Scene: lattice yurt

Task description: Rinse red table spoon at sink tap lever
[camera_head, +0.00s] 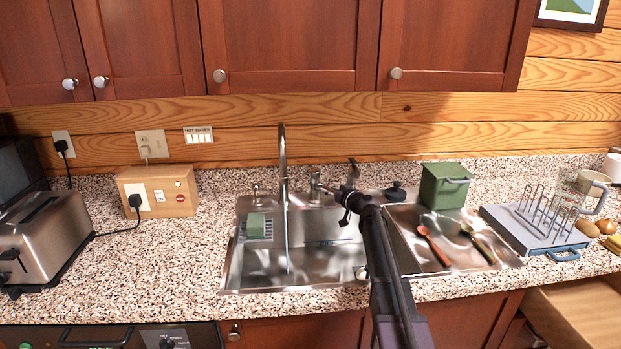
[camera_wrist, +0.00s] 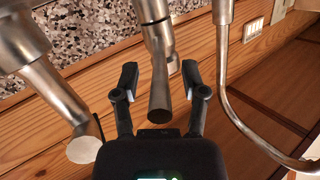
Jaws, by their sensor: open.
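The red spoon (camera_head: 432,245) lies on the steel drainboard to the right of the sink basin, well away from my gripper. The tap (camera_head: 283,160) stands behind the basin, and a thin pale stream (camera_head: 288,245) seems to run below its spout. The tap lever (camera_head: 316,187) is just right of the tap. My gripper (camera_head: 347,190) is open beside the lever. In the wrist view, my open gripper (camera_wrist: 160,82) has its two fingers on either side of a tapered metal lever (camera_wrist: 158,60), with gaps visible on both sides.
A second spoon with a green part (camera_head: 478,243) lies beside the red one. A green bin (camera_head: 444,186) and a black knobbed stopper (camera_head: 396,191) stand behind the drainboard. A green sponge (camera_head: 256,223) sits at the basin's left. A grey rack (camera_head: 535,230) is further right.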

